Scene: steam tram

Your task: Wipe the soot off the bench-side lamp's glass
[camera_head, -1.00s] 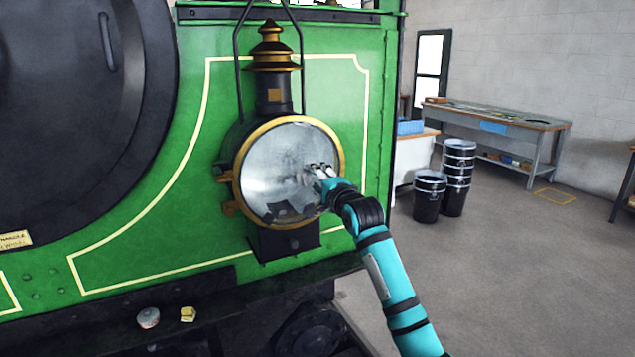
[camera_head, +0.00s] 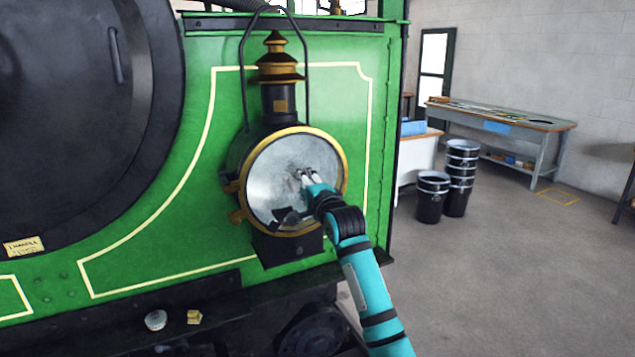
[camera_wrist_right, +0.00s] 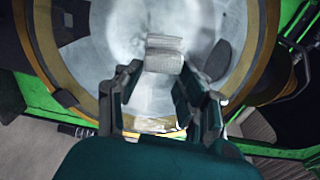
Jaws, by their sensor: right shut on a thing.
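The lamp (camera_head: 280,92) has a black body, a brass top and a brass rim around its round glass (camera_head: 268,165). It is mounted on the green front of the tram. The glass is hazy grey-white; a dark patch (camera_head: 290,216) shows low on it, and I cannot tell soot from reflection. My right gripper (camera_head: 304,175) is in front of the glass, near its middle. In the right wrist view it is shut on a pale folded cloth or pad (camera_wrist_right: 164,54), which is at or very near the glass (camera_wrist_right: 110,25). My left gripper is not in view.
A round tin (camera_head: 155,320) and a small yellow block (camera_head: 194,317) sit on the dark ledge below left of the lamp. Black drums (camera_head: 460,180) stand at the right. A workbench (camera_head: 500,117) is along the back wall.

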